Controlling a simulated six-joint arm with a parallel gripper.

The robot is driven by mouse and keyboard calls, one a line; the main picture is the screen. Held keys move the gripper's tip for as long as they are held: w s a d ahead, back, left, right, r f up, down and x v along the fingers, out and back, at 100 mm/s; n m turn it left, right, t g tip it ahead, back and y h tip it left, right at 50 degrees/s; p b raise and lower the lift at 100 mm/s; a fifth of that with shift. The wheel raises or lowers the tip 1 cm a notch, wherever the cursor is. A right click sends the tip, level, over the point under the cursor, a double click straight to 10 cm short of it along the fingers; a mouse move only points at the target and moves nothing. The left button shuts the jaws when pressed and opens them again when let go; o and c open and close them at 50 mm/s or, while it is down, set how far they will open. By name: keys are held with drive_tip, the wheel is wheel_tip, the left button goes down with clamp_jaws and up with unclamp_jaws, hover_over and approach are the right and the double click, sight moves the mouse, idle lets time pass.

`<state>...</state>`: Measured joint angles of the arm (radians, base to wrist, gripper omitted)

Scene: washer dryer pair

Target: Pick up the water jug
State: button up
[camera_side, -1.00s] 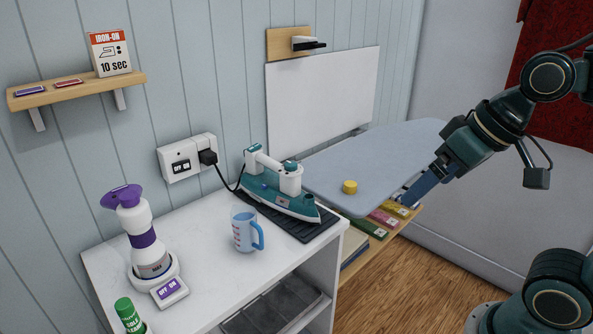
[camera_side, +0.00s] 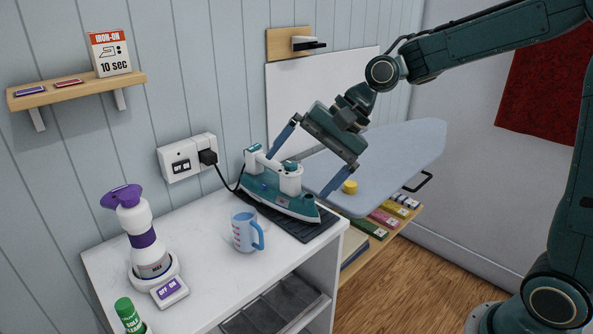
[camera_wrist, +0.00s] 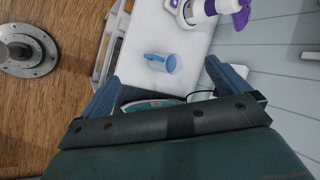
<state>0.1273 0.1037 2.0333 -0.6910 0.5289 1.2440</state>
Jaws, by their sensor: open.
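The water jug (camera_side: 243,232) is a small light-blue measuring jug with red marks and a blue handle on its right. It stands upright on the white countertop (camera_side: 205,248). In the wrist view the jug (camera_wrist: 161,62) is seen from above, beyond and between my fingers, with its handle pointing left. My gripper (camera_side: 304,168) is open and empty, with its blue fingers spread wide. It is above and around the area of the iron, up and right of the jug, and apart from it. The wrist view shows both fingers (camera_wrist: 165,84) well apart.
A teal and white iron (camera_side: 285,192) rests on a dark ribbed mat just behind and right of the jug, its cord running to a wall socket (camera_side: 186,160). A white and purple spray bottle (camera_side: 146,240) and green-capped bottle (camera_side: 129,314) stand left. The ironing board (camera_side: 400,155) holds a yellow puck (camera_side: 350,187).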

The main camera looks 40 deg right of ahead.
sight(246, 225)
drive_tip(key=shift+w+a+f+m+g+y, duration=0.2)
drive_tip(key=shift+w+a+f+m+y, duration=0.3)
drive_tip(key=shift+w+f+m+y, duration=1.2)
drive_tip(key=shift+w+a+f+m+g+y, duration=0.2)
drive_tip(key=shift+w+a+f+m+y, duration=0.3)
drive_tip(key=shift+w+f+m, duration=2.2)
drive_tip(key=shift+w+a+f+m+g+y, duration=0.35)
drive_tip(key=shift+w+f+m+y, duration=0.95)
drive_tip(key=shift+f, duration=1.8)
wheel_tip(246, 225, down, 2)
drive_tip(key=shift+a+f, duration=0.1)
drive_tip(key=shift+x, duration=1.1)
drive_tip(key=shift+w+a, duration=0.25)
drive_tip(key=shift+a, duration=0.1)
drive_tip(key=shift+c, duration=0.2)
drive_tip(key=shift+t, duration=0.35)
drive_tip(key=c, duration=0.9)
